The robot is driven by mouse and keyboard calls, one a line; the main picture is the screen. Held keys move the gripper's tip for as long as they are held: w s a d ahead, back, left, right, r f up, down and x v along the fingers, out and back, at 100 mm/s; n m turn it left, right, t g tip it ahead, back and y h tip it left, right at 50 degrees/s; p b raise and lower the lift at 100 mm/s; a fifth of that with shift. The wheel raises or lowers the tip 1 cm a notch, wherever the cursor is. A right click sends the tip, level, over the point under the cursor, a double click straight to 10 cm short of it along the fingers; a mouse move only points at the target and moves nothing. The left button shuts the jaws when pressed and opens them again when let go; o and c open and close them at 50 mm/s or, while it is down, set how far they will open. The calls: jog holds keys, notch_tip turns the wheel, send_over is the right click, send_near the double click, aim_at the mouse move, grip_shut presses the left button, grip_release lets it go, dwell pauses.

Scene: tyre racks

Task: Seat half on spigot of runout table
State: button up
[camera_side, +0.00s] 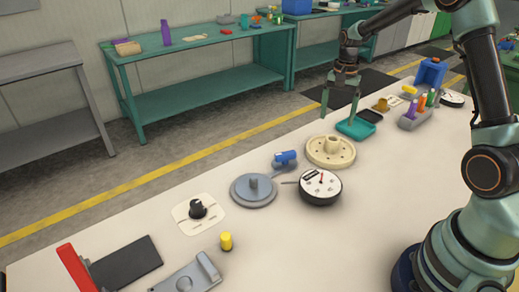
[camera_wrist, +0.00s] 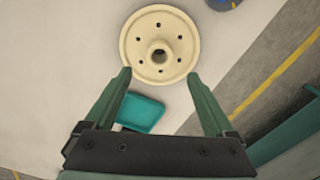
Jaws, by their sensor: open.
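The half, a cream round flange with a raised hollow hub and several small holes (camera_side: 316,157), lies flat on the bench, hub up. It also shows at the top of the wrist view (camera_wrist: 137,38). The runout table is a grey disc (camera_side: 241,196) with a short upright spigot (camera_side: 253,184), bare, to the left of the half; it is not in the wrist view. My gripper (camera_side: 338,116) is open and empty, above the bench on the half's far side. In the wrist view, the fingertips (camera_wrist: 158,75) appear either side of the half's near rim.
A black dial gauge with a white face (camera_side: 320,186) stands beside the disc and half. A blue part (camera_side: 285,158) sits behind the disc. A teal tray (camera_side: 356,128) is right of the half. A knob (camera_side: 196,209) and yellow cylinder (camera_side: 226,241) stand left.

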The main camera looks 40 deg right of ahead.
aim_at(333, 139)
notch_tip(333, 139, down, 9)
jog(key=shift+s+a+r, duration=0.1)
jog(key=shift+a, duration=0.05)
dwell(0.4)
grip_shut()
